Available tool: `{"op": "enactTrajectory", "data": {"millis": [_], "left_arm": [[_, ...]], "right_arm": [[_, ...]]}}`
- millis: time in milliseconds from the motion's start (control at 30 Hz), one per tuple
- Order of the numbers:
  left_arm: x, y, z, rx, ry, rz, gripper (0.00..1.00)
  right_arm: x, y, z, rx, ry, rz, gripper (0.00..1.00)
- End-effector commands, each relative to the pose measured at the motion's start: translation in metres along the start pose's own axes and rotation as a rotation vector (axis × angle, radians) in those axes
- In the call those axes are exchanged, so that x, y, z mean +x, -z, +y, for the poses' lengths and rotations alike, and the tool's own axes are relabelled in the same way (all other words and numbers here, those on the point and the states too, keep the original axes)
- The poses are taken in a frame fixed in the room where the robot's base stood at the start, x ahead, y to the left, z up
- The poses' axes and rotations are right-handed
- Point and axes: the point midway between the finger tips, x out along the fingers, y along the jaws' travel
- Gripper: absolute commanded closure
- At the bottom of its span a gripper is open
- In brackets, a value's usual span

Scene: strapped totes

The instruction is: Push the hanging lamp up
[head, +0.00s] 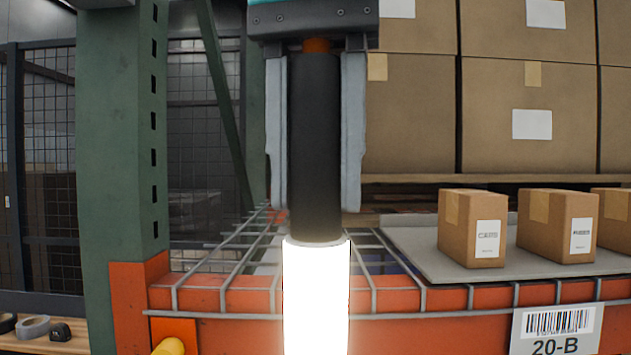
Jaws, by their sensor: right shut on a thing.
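The hanging lamp (316,295) is upright in the middle of the head view. It has a dark handle above and a bright white glowing tube below, and its lower end runs out of the bottom of the picture. My right gripper (315,200) comes down from the top edge. Its two grey fingers lie on either side of the dark handle and are shut on it. What the lamp hangs from is not visible. My left gripper is not in view.
Behind the lamp stands a rack with a green post (112,140), an orange beam (420,335) and a wire deck (225,265). Small cartons (472,228) sit on a grey board (420,255). Large boxes (410,120) are stacked behind. A yellow rounded object (168,347) shows at the bottom left.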

Motion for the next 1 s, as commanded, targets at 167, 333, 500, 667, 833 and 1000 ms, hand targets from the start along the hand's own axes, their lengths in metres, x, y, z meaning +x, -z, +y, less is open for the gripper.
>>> {"op": "enactTrajectory", "data": {"millis": [167,333,500,667,833,1000], "left_arm": [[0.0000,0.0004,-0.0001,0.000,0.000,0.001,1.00],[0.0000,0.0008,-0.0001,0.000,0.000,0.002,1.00],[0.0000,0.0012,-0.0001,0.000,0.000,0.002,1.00],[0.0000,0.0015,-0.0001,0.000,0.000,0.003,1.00],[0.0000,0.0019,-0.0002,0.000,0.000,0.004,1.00],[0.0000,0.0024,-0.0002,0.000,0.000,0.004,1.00]], "right_arm": [[-0.0021,0.0005,-0.0008,-0.003,0.007,-0.001,1.00],[-0.0019,0.0004,-0.0009,-0.004,0.007,-0.002,1.00],[-0.0016,0.0004,-0.0008,-0.004,0.006,-0.002,0.48],[-0.0013,0.0006,-0.0006,-0.003,0.004,-0.002,0.30],[-0.0010,0.0006,-0.0004,-0.002,0.002,-0.002,0.28],[-0.0009,0.0006,-0.0004,-0.002,0.001,-0.002,0.45]]}}
